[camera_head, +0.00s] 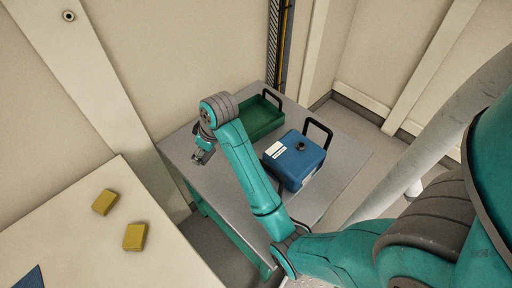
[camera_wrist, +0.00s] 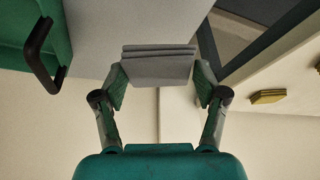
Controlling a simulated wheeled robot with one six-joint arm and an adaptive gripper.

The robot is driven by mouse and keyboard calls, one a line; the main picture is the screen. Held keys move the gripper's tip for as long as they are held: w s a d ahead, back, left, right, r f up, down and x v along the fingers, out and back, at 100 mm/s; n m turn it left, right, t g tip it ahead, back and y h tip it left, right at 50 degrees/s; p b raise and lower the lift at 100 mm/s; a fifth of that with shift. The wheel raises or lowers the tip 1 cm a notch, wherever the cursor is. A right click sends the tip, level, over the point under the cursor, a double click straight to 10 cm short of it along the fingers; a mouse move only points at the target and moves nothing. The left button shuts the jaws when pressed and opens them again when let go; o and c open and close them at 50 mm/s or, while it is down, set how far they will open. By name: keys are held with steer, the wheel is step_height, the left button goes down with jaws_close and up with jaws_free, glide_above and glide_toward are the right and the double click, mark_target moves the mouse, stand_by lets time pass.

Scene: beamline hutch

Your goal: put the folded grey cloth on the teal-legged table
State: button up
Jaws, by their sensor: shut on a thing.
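The folded grey cloth (camera_wrist: 158,68) shows in the wrist view as a flat layered stack between my fingertips. My gripper (camera_wrist: 161,84) is shut on it, one finger at each side. In the head view my gripper (camera_head: 202,155) is over the left part of the teal-legged table, whose grey top (camera_head: 235,190) and teal leg (camera_head: 236,237) show. The grey top (camera_wrist: 95,30) also fills the upper middle of the wrist view, behind the cloth. In the head view the cloth is too small to make out clearly. I cannot tell whether it touches the top.
A green tray (camera_head: 262,118) with black handles and a blue case (camera_head: 295,160) stand on the grey top, right of my gripper. A pale table (camera_head: 80,225) at left bears two yellow blocks (camera_head: 135,237). The wall is close behind. The grey top's near left part is clear.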

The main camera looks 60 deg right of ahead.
mark_target(211, 169)
steer(key=shift+s+d+r+n, duration=0.3)
steer(key=shift+s+d, duration=0.1)
steer(key=shift+d, duration=0.15)
steer(key=shift+f, duration=4.95)
steer(key=shift+f, duration=0.2)
steer(key=o, duration=0.8)
steer(key=shift+r, duration=0.2)
